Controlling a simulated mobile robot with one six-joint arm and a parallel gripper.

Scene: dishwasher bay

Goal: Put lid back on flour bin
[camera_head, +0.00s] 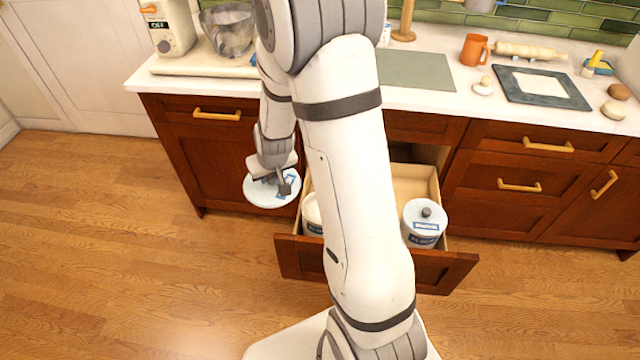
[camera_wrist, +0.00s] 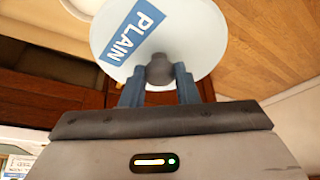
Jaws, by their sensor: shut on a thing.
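My gripper (camera_head: 284,184) is shut on the knob of a round white lid (camera_head: 258,194) and holds it in the air, left of the open drawer. In the wrist view the lid (camera_wrist: 203,30) carries a blue label reading "PLAIN", and its grey knob sits between my gripper's fingers (camera_wrist: 159,82). A white bin (camera_head: 312,212) stands in the left of the drawer, partly hidden behind my arm; I cannot tell from this view whether its top is open. A second white bin (camera_head: 424,225) with a knobbed lid on it stands in the drawer's right part.
The open drawer (camera_head: 450,268) juts out from the wooden cabinets. My arm hides its middle. The counter above holds a mixer bowl (camera_head: 228,30), an orange mug (camera_head: 474,50), a rolling pin (camera_head: 530,51) and a dark board (camera_head: 512,90). The floor left of the drawer is clear.

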